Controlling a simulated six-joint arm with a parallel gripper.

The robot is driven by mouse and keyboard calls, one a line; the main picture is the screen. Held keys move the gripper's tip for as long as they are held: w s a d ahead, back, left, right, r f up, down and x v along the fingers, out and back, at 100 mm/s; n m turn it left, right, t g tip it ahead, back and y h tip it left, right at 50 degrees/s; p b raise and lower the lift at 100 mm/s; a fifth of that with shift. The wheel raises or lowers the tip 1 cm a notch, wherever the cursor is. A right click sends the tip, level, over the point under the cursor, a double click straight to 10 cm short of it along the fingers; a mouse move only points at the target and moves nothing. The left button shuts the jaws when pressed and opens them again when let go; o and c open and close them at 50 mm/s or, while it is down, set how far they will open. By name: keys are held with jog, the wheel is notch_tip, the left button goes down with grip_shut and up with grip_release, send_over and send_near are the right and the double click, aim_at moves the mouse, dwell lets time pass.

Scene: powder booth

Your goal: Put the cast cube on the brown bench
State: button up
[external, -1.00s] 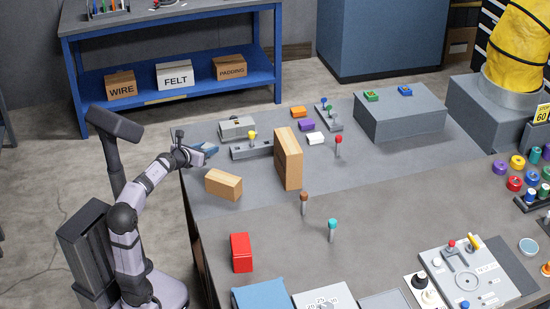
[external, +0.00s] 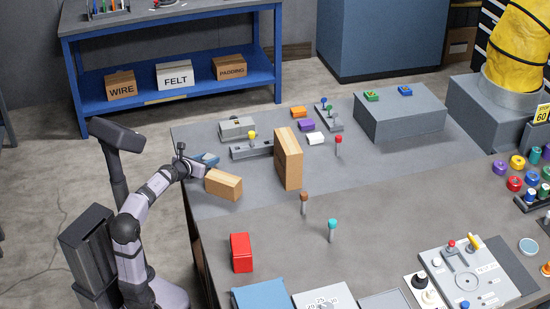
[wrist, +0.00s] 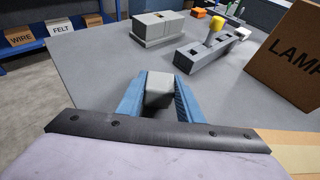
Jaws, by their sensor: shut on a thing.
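My gripper (external: 208,159) has blue jaws and is over the left edge of the workbench. In the wrist view the jaws are shut on a grey cube (wrist: 159,91), which I take to be the cast cube. I cannot tell how high the cube is above the surface, and it is hidden in the external view. The bench top (external: 270,235) is brownish grey at the front, with a greyer area at the back. No separate brown bench is clear to me.
A small tan box (external: 223,185) lies just in front of my gripper. A tall tan box (external: 288,158) stands to the right, lettered in the wrist view. Behind are a grey block (external: 237,128) and a slotted bar (external: 250,149) with a yellow knob. A red box (external: 241,253) stands nearer the front.

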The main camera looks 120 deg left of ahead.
jog(key=o, duration=1.2)
jog(key=shift+f, duration=0.1)
jog(key=shift+d+r, duration=0.15)
jog(key=shift+r, duration=0.1)
jog(key=shift+d+r, duration=0.2)
jog(key=shift+d, duration=0.1)
jog(key=shift+p+v, duration=0.95)
jog(key=shift+v, duration=2.3)
jog(key=shift+f, duration=0.15)
